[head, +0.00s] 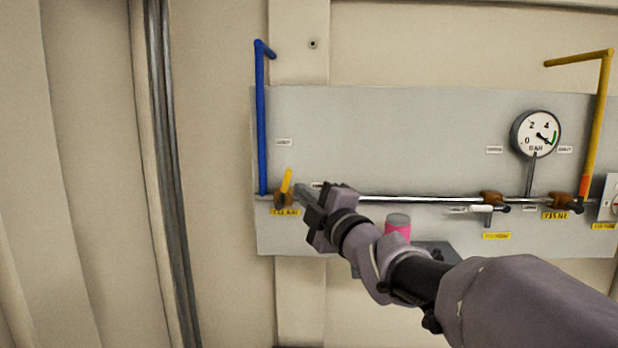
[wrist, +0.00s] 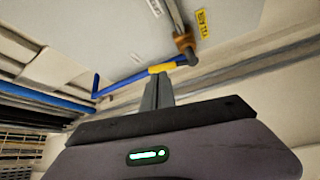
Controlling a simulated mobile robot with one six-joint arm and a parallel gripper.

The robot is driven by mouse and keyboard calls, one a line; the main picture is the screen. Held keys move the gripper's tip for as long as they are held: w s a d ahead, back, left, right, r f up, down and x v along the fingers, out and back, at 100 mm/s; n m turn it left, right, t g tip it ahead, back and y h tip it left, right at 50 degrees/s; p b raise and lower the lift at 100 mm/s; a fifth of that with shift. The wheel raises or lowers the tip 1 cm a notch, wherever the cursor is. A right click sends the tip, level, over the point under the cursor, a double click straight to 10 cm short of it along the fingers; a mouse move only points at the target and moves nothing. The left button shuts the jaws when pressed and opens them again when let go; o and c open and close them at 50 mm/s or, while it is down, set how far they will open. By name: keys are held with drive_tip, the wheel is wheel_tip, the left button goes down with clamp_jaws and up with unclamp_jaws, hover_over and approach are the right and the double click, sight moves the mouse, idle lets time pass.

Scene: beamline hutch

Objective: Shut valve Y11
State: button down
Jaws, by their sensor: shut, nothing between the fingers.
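The leftmost valve on the grey panel has a yellow lever (head: 286,181) and a brass body (head: 282,199). A yellow label (head: 286,212) sits below it, too small to read surely. The lever stands nearly upright, leaning slightly right, across the horizontal pipe. My gripper (head: 301,191) is shut and empty, just right of the lever. In the wrist view, the closed fingers of my gripper (wrist: 160,80) reach close to the yellow lever (wrist: 162,68); I cannot tell whether they touch. The brass body (wrist: 184,42) and yellow label (wrist: 202,22) show there too.
A blue pipe (head: 261,120) rises left of the valve. Along the steel pipe (head: 420,199) are a middle valve (head: 491,198) and a right valve (head: 564,200). A gauge (head: 535,134) stands above. A pink can (head: 397,227) is behind my arm.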

sight(286, 182)
drive_tip(key=p+x, duration=0.1)
drive_tip(key=x, duration=0.3)
drive_tip(key=shift+w, duration=0.1)
drive_tip(key=shift+r, duration=0.1)
drive_tip(key=shift+a+r+n+g+p, duration=0.2)
drive_tip(key=shift+a+n+g+p, duration=0.15)
drive_tip(key=shift+a+n, duration=0.2)
drive_tip(key=shift+a+r+n+g+p, duration=0.2)
drive_tip(key=shift+a+n+g+p, duration=0.15)
drive_tip(key=shift+a+n, duration=0.15)
drive_tip(key=shift+d, duration=0.1)
